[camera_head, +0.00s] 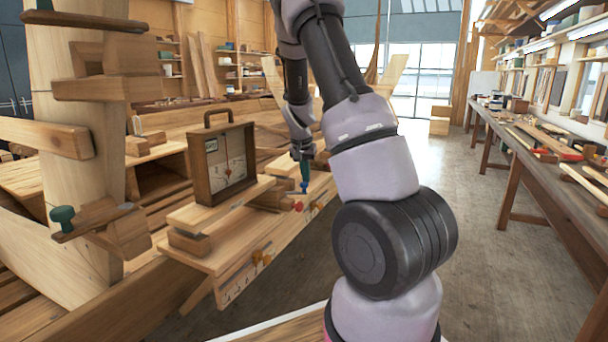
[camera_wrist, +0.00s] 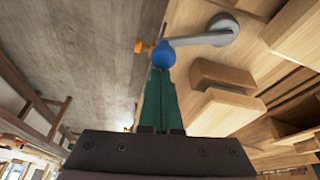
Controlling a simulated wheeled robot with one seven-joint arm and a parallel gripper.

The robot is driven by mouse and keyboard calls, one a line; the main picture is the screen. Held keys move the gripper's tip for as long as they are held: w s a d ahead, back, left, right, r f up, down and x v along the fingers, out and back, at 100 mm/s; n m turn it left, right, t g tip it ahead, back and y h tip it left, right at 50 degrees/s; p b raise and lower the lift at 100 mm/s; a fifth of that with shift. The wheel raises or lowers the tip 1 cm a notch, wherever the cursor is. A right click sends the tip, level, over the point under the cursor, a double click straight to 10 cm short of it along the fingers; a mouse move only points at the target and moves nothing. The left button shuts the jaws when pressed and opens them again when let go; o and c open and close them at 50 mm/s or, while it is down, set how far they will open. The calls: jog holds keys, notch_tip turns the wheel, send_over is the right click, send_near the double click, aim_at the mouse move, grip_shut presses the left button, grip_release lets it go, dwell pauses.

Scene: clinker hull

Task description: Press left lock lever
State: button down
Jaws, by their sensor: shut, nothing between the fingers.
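A lock lever (camera_wrist: 205,39) with a grey arm, round grey pivot and blue ball knob (camera_wrist: 163,55) lies on a pale wooden plank in the wrist view. The blue knob also shows in the head view (camera_head: 304,185), just under my gripper. My gripper (camera_wrist: 158,75) has green fingers, closed together and empty, with their tips right at the blue knob. I cannot tell whether they touch it. In the head view my gripper (camera_head: 304,169) points down over the bench. A red knob (camera_head: 298,206) sits just nearer. I cannot tell which lever is the left one.
A wooden-cased instrument (camera_head: 221,162) with a handle stands on the bench left of my gripper. Orange fittings (camera_head: 262,257) sit on the bench's front face. Wooden blocks (camera_wrist: 222,111) lie right of my fingers. A hull frame with a green knob (camera_head: 63,215) stands left. Open floor lies right.

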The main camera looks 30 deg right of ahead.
aim_at(307, 186)
jog(key=s+m, duration=0.1)
jog(key=s+a+m, duration=0.1)
jog(key=m, duration=0.1)
jog(key=shift+g+h, duration=0.4)
jog(key=shift+s+a, duration=0.3)
jog(key=shift+s, duration=0.1)
jog(key=shift+a, duration=0.1)
